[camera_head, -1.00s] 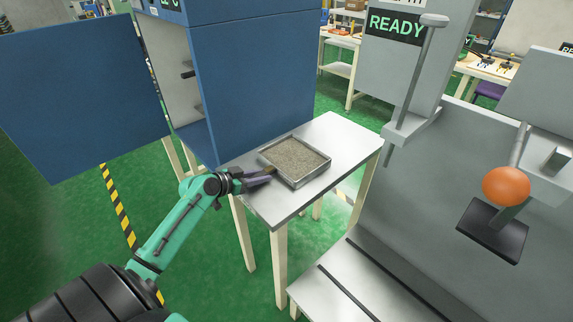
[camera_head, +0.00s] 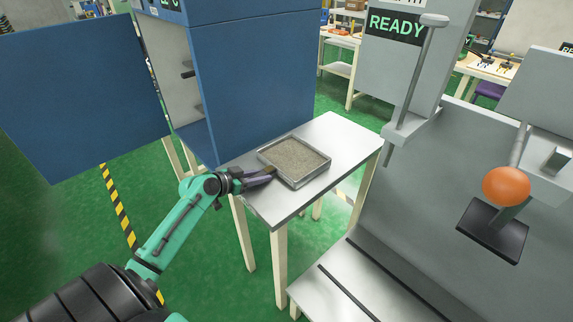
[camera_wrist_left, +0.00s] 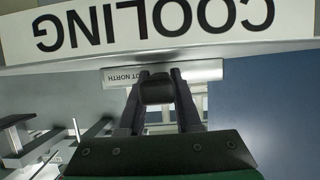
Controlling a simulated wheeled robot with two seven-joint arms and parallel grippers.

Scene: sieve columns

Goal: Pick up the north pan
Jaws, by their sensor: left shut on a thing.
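A square metal pan (camera_head: 316,177) filled with grey-brown grainy material rests on the small grey-topped table (camera_head: 347,142). Its handle points left toward my left gripper (camera_head: 268,174). In the left wrist view, the fingers of my left gripper (camera_wrist_left: 158,90) are shut on the dark handle (camera_wrist_left: 157,92). A pale strip behind the handle, reading "...OT NORTH" (camera_wrist_left: 163,73), is partly hidden by the fingers. No gap between the pan and the table can be made out. My right gripper is not in view.
A blue cabinet (camera_head: 255,85) with its door (camera_head: 80,95) open stands behind the table. At right is a grey machine with a READY screen (camera_head: 396,27) and an orange ball (camera_head: 506,186). A COOLING sign (camera_wrist_left: 150,25) appears upside down in the left wrist view.

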